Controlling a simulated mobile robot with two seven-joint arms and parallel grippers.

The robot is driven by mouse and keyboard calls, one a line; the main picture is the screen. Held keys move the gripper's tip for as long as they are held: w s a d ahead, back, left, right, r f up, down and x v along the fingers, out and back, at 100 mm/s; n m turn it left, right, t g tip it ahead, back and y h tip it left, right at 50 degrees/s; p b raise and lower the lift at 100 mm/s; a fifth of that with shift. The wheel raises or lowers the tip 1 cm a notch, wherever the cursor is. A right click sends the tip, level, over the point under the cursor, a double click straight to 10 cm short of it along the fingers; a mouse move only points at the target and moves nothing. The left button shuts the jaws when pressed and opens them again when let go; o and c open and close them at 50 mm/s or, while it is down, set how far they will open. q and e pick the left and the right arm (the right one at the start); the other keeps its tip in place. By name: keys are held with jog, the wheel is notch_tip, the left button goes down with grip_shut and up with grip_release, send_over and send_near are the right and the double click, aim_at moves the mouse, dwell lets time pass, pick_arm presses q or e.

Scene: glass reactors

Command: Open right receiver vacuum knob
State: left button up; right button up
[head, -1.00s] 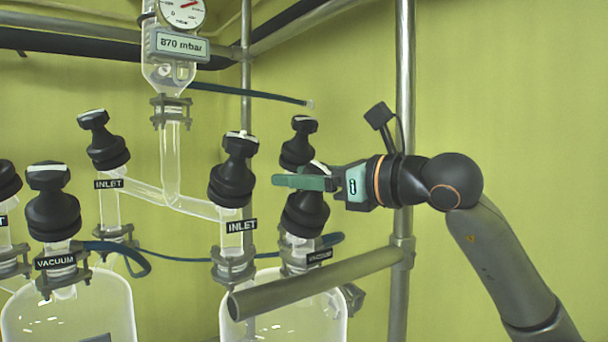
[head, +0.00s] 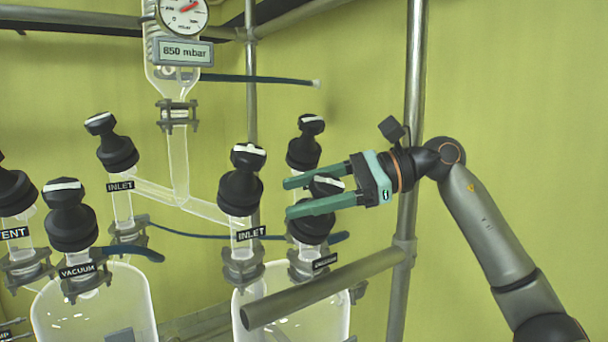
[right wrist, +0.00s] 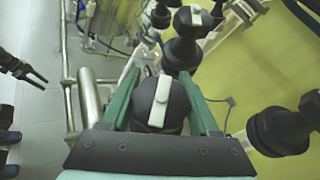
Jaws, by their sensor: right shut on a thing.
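The right receiver's vacuum knob (head: 314,215) is black with a white bar on top, above a partly hidden VACUUM label. My right gripper (head: 310,192) reaches in from the right, its two green fingers on either side of the knob, shut on it. In the right wrist view the knob (right wrist: 159,103) sits between the fingers (right wrist: 160,97), its white bar running roughly along them. The right receiver (head: 295,310) is the clear glass vessel below. My left gripper does not show in the head view.
An INLET knob (head: 242,180) stands close left, and another black knob (head: 304,145) just behind. A grey rail (head: 325,288) crosses in front of the right receiver. A vertical pole (head: 415,100) stands behind my right gripper. The display (head: 184,52) reads 850 mbar.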

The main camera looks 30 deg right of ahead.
jog(key=shift+s+n+g+p, duration=0.1)
jog(key=shift+n+g+p, duration=0.3)
jog(key=shift+n, duration=0.1)
jog(key=o, duration=1.4)
jog(key=b+v, duration=0.1)
jog(key=v, duration=1.1)
jog(key=shift+d+r, duration=0.1)
jog(key=shift+d, duration=0.15)
